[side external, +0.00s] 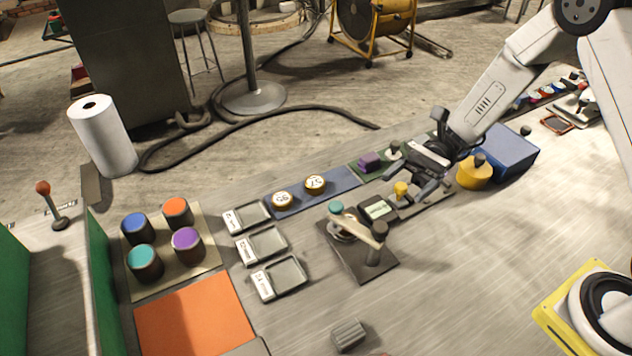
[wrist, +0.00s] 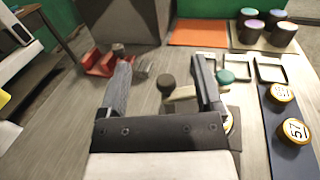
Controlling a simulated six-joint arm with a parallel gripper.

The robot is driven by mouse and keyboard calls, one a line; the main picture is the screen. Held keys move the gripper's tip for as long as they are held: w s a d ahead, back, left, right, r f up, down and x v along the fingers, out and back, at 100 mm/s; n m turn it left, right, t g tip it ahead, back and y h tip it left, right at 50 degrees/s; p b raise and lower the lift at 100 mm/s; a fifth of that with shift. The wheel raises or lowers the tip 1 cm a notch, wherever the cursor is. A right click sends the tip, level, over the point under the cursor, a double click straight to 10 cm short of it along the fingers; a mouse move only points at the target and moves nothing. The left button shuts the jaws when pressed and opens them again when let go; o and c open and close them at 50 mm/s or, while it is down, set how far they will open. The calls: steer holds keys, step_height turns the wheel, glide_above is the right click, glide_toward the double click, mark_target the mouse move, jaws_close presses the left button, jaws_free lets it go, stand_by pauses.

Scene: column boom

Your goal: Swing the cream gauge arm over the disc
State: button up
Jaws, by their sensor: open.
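The cream gauge arm (side external: 358,230) crosses above a dark base plate (side external: 372,271), between a dark-knobbed post (side external: 376,247) and a teal knob (side external: 336,207). A pale round piece (side external: 342,235), probably the disc, shows partly beneath it; I cannot tell how far the arm covers it. My gripper (side external: 405,180) is open and empty, above and to the right of the gauge. In the wrist view, the cream arm (wrist: 182,94) and dark knob (wrist: 168,82) show between my fingers (wrist: 161,66). The right finger hides part of the arm; the teal knob (wrist: 225,76) shows beyond it.
A box with a display (side external: 378,208) and a yellow knob (side external: 401,189) stand near my gripper. A blue box (side external: 507,151) and a yellow round piece (side external: 473,174) lie right. Trays (side external: 278,277), a blue strip (side external: 340,183) and capped jars lie left.

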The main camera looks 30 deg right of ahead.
steer(key=s+d+r+n+h, duration=0.2)
steer(key=s+d+n+h, duration=0.2)
steer(key=s+n+h, duration=0.5)
steer(key=w+d+r+n+t+h, duration=0.2)
steer(key=d+n+t+h, duration=0.3)
steer(key=d+t+h, duration=0.1)
steer(key=shift+w+d+n+t+h, duration=0.25)
steer(key=shift+n+t+h, duration=0.2)
steer(key=shift+h, duration=0.75)
steer(key=shift+w, duration=0.1)
stand_by(0.4)
